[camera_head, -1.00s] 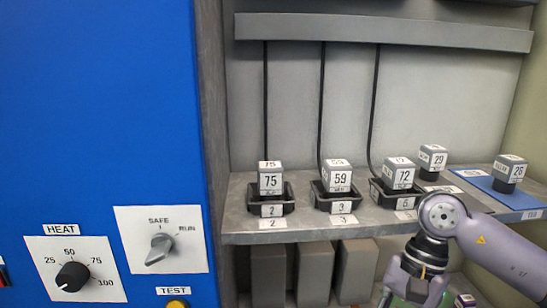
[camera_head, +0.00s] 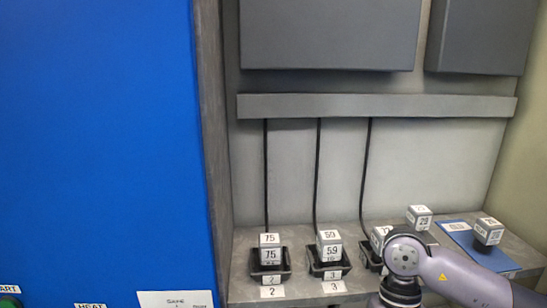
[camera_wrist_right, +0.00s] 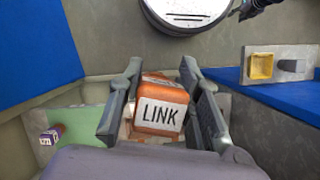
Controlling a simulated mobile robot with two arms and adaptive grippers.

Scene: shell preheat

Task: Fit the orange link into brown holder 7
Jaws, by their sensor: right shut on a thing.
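The orange link (camera_wrist_right: 158,103), a block with a white label reading LINK, sits between the fingers of my right gripper (camera_wrist_right: 160,74) in the right wrist view. The gripper is shut on it. In the head view my right arm comes in from the right, and its wrist (camera_head: 404,258) is in front of the shelf at the bottom. The fingers and the link are out of that frame. I cannot make out a brown holder marked 7 in either view. My left gripper is not in view.
Grey blocks marked 75 (camera_head: 270,240) and 59 (camera_head: 329,238) stand in black trays on the shelf. My wrist partly hides a third block. Block 29 (camera_head: 419,217) stands behind. A yellow square piece (camera_wrist_right: 261,66) sits on a grey plate in the wrist view.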

